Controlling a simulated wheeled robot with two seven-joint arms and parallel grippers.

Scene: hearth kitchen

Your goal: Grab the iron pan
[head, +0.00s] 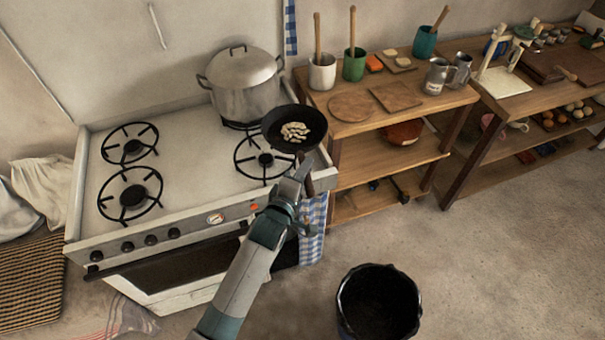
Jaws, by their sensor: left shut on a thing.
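The black iron pan (279,139) is at the right side of the white stove, near the front right burner. Pale pieces of food (295,132) lie in it. The pan's handle points toward the front, down to my left gripper (300,178). My left gripper is shut on the handle, which it partly hides. I cannot tell whether the pan rests on the burner or is held just above the stove. My right gripper is not in view.
A lidded metal pot (243,85) stands on the back right burner, close behind the pan. The other burners (130,190) are bare. A wooden shelf (345,128) with cups and boards adjoins the right. A black bin (378,300) stands on the floor.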

